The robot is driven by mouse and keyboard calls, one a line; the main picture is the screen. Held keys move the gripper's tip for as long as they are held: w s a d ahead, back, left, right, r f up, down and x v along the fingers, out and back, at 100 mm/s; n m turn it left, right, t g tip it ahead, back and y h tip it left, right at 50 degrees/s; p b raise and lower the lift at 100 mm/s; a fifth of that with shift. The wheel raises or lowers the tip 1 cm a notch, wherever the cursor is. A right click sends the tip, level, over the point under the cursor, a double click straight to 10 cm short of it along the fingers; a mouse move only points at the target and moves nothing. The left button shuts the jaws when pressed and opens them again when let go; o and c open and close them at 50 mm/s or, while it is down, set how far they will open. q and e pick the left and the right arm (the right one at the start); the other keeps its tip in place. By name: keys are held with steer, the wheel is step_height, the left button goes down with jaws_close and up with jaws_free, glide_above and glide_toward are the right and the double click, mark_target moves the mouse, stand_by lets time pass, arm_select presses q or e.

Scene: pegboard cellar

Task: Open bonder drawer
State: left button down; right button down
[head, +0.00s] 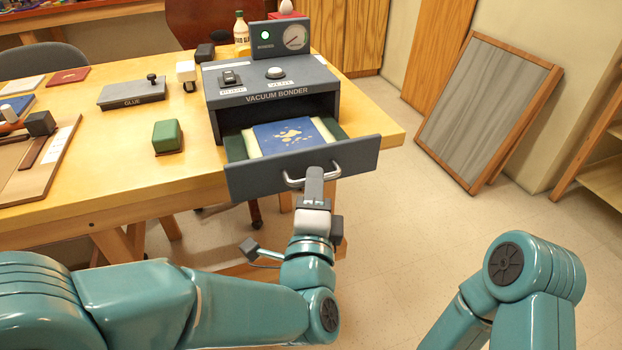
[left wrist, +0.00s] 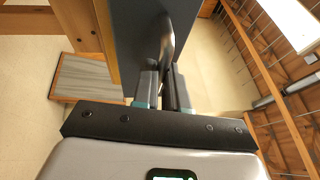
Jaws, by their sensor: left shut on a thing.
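The vacuum bonder (head: 270,97) is a grey-blue box on the right end of the wooden table. Its drawer (head: 245,181) is pulled out toward me, and the front panel sits clear of the housing. Inside the drawer lies a blue book-like piece with gold marks (head: 286,135) on a cream layer. My left gripper (head: 313,176) is shut on the metal drawer handle (head: 293,182). In the left wrist view the fingers (left wrist: 168,90) close around the handle (left wrist: 167,45) beside the dark drawer front (left wrist: 135,40). My right gripper is out of view; only part of that arm shows.
A green block (head: 167,136), a glue box (head: 132,93) and a white-topped stamp (head: 187,74) stand on the table (head: 120,175) left of the bonder. A framed grey panel (head: 488,110) leans on the wall at right. The floor right of the drawer is clear.

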arm_select(q)
steer(key=shift+s, duration=0.15)
steer(key=c, duration=1.2)
jaws_free()
steer(key=shift+s, duration=0.1)
